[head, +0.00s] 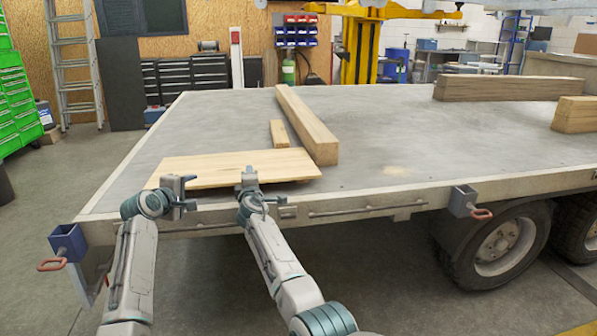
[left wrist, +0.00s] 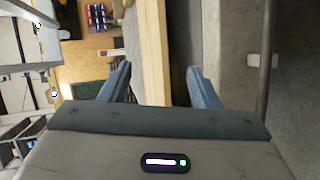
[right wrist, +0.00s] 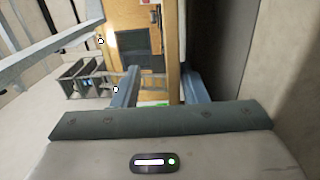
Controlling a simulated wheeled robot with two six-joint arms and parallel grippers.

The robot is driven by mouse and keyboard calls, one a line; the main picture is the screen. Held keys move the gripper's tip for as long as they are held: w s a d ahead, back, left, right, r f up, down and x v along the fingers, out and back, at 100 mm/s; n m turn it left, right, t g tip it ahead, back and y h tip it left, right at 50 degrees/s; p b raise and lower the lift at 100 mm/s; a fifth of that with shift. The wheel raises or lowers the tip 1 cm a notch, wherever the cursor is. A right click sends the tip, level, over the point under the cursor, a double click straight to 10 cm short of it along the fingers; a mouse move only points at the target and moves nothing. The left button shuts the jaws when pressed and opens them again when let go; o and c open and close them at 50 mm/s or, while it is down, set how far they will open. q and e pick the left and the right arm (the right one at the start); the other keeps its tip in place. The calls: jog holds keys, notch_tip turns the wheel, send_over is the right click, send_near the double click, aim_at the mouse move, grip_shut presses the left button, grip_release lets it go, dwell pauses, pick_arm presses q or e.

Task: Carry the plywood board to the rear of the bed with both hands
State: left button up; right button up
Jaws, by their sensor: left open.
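The plywood board (head: 213,167) lies flat on the grey trailer bed (head: 400,140), along its near edge. My left gripper (head: 180,186) is at the board's near left corner. It is open, and in the left wrist view the board's edge (left wrist: 154,45) lies between its two fingers, with gaps. My right gripper (head: 249,180) is at the middle of the board's near edge. In the right wrist view the board's edge (right wrist: 173,45) is between its fingers, close to the right one and apart from the left one, so it is open.
A long timber beam (head: 308,125) and a short wood block (head: 279,134) lie just behind the board. More timbers (head: 510,88) (head: 575,115) lie at the bed's right. The bed's middle is mostly clear.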

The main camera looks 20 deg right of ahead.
notch_tip(320, 180, down, 2)
jog(key=shift+s+a+f, duration=0.1)
jog(key=shift+s, duration=0.05)
jog(key=shift+s+a, duration=0.15)
jog(key=shift+s, duration=1.2)
pick_arm(q)
jog(key=shift+s+a, duration=0.3)
jog(key=shift+s, duration=0.1)
pick_arm(e)
jog(key=s, duration=0.1)
jog(key=s+r, duration=0.1)
jog(key=s, duration=0.1)
jog(key=s+r, duration=0.1)
jog(key=s, duration=0.1)
jog(key=shift+a, duration=0.35)
pick_arm(q)
jog(key=shift+f, duration=0.1)
pick_arm(e)
jog(key=shift+d, duration=0.1)
